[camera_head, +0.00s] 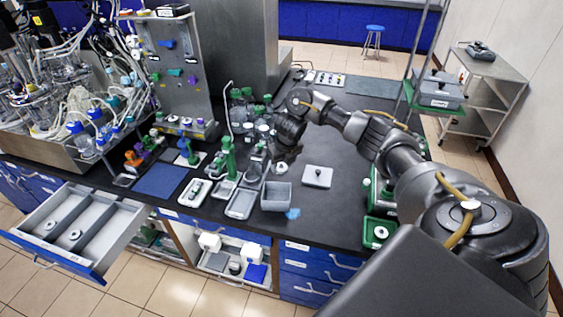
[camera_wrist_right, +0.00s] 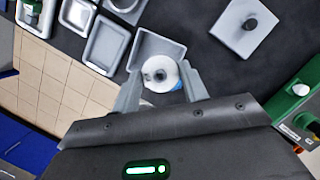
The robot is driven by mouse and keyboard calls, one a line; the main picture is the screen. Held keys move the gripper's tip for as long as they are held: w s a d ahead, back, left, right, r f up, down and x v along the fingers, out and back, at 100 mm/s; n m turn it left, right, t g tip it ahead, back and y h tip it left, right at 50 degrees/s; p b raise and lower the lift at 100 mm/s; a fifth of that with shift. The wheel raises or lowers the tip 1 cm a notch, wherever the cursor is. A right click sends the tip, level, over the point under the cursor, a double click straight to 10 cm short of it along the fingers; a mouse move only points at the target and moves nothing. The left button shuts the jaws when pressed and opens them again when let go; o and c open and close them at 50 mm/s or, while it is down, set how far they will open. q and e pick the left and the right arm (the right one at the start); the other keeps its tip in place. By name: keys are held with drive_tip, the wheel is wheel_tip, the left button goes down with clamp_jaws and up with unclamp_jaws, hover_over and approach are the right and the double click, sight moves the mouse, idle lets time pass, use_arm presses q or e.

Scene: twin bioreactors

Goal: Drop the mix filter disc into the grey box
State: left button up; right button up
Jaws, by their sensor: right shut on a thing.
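The mix filter disc (camera_wrist_right: 159,74) is white and round with a dark knob in its centre. My right gripper (camera_wrist_right: 160,88) is shut on it, with one finger on each side. In the head view the disc shows as a small white shape (camera_head: 281,168) under my right gripper (camera_head: 283,160). The open grey box (camera_head: 276,200) stands on the black bench just in front of the gripper. In the wrist view the grey box (camera_wrist_right: 157,42) lies behind the disc, which hides part of its inside. My left gripper is not in view.
A grey lid with a knob (camera_head: 317,177) lies right of the box. Grey trays (camera_head: 241,204) stand to its left. A blue piece (camera_head: 293,213) lies by its front right corner. Green bins (camera_head: 379,231) stand at the right, and an open drawer (camera_head: 110,235) juts out at left.

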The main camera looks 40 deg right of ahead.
wheel_tip(320, 180, down, 6)
drive_tip(key=b, duration=0.5)
drive_tip(key=shift+r, duration=0.1)
drive_tip(key=o, duration=1)
drive_tip(key=shift+o, duration=0.2)
drive_tip(key=p+v, duration=0.3)
drive_tip(key=v, duration=0.8)
drive_tip(key=shift+w, duration=0.1)
